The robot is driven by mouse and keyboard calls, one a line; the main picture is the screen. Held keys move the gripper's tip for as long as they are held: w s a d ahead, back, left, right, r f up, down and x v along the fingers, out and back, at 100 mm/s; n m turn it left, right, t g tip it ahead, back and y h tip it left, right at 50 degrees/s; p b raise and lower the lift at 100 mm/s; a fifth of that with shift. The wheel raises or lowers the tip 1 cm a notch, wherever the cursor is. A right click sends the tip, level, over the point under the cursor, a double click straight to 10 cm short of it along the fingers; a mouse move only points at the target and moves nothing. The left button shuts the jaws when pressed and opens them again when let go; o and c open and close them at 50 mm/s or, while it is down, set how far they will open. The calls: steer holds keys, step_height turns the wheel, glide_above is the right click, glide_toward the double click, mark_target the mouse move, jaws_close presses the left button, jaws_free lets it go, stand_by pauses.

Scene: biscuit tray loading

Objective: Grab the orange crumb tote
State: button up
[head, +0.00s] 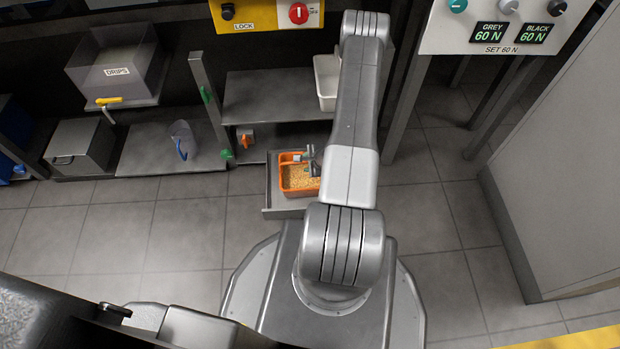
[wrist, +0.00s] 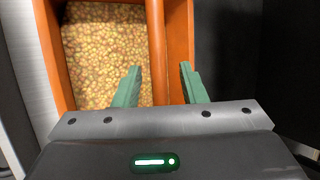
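The orange crumb tote (head: 283,180) is an open box of yellow-brown crumbs. It sits on a grey pulled-out tray or drawer (head: 285,207) low in front of the shelving. In the wrist view the tote (wrist: 54,60) fills the upper left and middle, and its orange handle bar (wrist: 157,50) runs up the picture. My gripper (wrist: 160,70) has two green fingers, which stand apart on either side of the bar with visible gaps. In the head view my gripper (head: 308,158) is at the tote, partly hidden by my arm. The tote's right end is hidden there.
A white bin (head: 326,85) stands on the shelf behind my arm. A shelf post (head: 208,100) rises left of the tote. To the left are a DRIPS container (head: 115,72), a clear jug (head: 183,140) and a grey box (head: 80,147). The tiled floor in front is clear.

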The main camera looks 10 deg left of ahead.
jaws_close()
stand_by(1.3)
